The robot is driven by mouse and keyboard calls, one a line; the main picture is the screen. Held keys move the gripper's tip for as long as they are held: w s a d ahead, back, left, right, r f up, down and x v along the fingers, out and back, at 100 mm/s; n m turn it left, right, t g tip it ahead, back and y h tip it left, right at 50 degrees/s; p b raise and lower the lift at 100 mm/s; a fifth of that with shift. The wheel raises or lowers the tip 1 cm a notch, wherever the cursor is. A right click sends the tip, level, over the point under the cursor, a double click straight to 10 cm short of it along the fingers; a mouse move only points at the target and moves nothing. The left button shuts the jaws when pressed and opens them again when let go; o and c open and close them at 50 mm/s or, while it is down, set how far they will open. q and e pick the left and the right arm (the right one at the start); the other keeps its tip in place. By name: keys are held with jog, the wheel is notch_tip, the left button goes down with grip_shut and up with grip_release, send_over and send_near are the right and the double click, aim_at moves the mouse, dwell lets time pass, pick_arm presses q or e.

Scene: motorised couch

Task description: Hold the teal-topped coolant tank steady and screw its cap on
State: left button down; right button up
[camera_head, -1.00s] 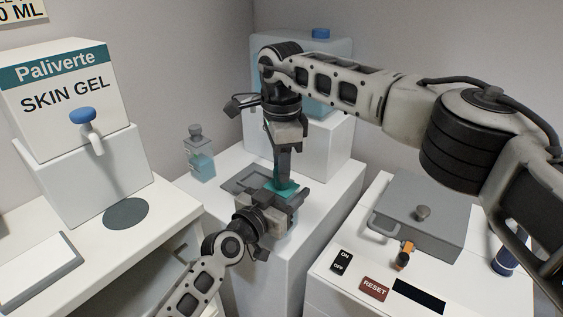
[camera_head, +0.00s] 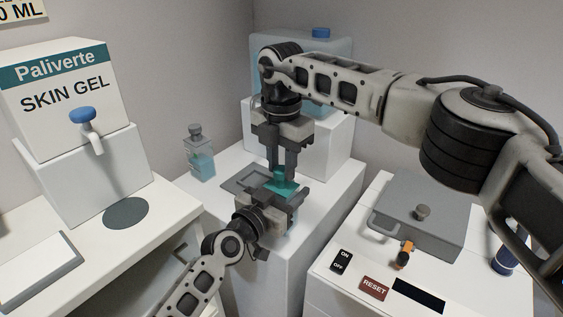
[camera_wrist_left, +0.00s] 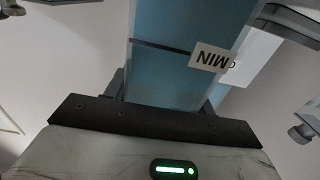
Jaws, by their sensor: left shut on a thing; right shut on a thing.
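The coolant tank has a teal top (camera_head: 284,188) and stands on the white middle stand. In the left wrist view the tank's bluish body (camera_wrist_left: 180,75) rises between my left fingers, with a MIN label on it. My left gripper (camera_head: 280,205) is shut on the tank's body from the front. My right gripper (camera_head: 283,172) points straight down above the teal top and is shut on the teal cap (camera_head: 281,173), which is partly hidden between its fingers. The cap is at the tank's top; I cannot tell how far it sits on the neck.
A skin gel dispenser (camera_head: 70,95) is at left. A grey lidded box (camera_head: 425,215) and RESET button (camera_head: 374,287) are at right.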

jog(key=shift+m, duration=0.8)
jog(key=o, duration=1.2)
jog(key=shift+c, duration=0.2)
notch_tip(320, 180, up, 12)
pick_arm(q)
jog(key=shift+c, duration=2.2)
grip_release()
